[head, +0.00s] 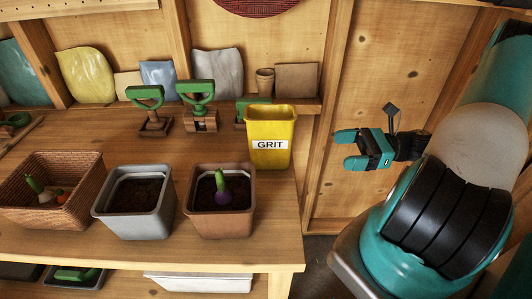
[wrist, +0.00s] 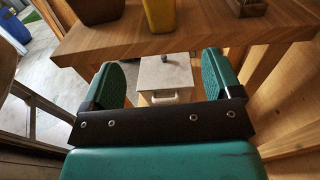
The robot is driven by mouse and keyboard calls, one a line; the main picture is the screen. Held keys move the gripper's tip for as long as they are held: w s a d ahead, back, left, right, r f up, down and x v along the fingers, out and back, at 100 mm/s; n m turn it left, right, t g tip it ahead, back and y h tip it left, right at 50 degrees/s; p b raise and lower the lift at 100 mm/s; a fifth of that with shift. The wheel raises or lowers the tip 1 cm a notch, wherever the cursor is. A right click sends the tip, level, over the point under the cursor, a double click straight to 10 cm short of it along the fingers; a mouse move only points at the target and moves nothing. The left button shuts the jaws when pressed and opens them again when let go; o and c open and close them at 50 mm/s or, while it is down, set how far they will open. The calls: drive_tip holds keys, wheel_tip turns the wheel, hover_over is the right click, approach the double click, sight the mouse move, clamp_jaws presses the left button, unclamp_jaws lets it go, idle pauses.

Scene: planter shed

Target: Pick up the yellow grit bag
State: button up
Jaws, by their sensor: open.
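A yellow container labelled GRIT (head: 271,128), shaped like an upright open-topped bag or bin, stands at the right end of the wooden workbench (head: 265,245). Its lower part also shows at the top of the wrist view (wrist: 160,14). My gripper (head: 347,149) is open and empty, to the right of the yellow container and apart from it, beyond the bench's right end in the head view. In the wrist view its teal fingers (wrist: 160,78) are spread, with nothing held between them.
A brown pot (head: 222,212) with a purple-and-green plant stands in front of the container. A grey pot (head: 135,212) and a wicker basket (head: 52,205) are further left. Green-handled tools (head: 198,108) stand behind. A pale lidded box (wrist: 166,72) shows below the bench top.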

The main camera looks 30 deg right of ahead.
sight(277, 149)
drive_tip(key=shift+m, duration=0.3)
drive_tip(key=p+x, duration=0.1)
drive_tip(key=x, duration=0.4)
drive_tip(key=p+x, duration=0.1)
drive_tip(key=x, duration=1)
drive_tip(key=shift+w+a+r+p, duration=0.25)
drive_tip(key=shift+a+r+p, duration=0.05)
drive_tip(key=shift+a+p, duration=0.1)
drive_tip(key=c, duration=1.2)
drive_tip(key=shift+c, duration=0.2)
drive_tip(key=shift+r, duration=0.1)
